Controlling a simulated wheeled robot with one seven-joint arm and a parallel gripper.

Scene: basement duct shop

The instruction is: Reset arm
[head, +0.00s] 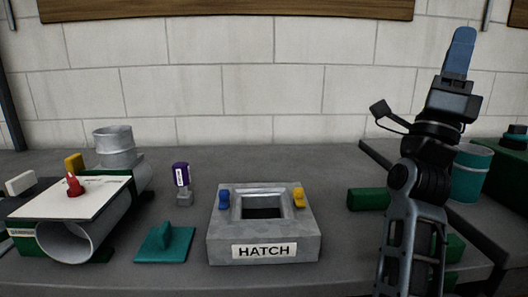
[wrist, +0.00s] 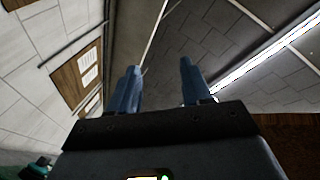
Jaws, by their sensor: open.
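My gripper (head: 460,52) is raised at the right of the head view, its blue fingers pointing up well above the bench. In the wrist view my gripper (wrist: 160,85) shows its two blue fingers apart with nothing between them. Behind them are the ceiling and the wall. In the head view my arm stands upright in front of the bench's right part and hides some of what lies behind it.
A grey block labelled HATCH (head: 225,240) stands mid-bench with a square opening. Left of it are a purple-topped tool (head: 181,175), a teal piece (head: 165,243), a metal can (head: 115,148) and a duct (head: 70,242). A teal bucket (head: 470,175) is behind my arm.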

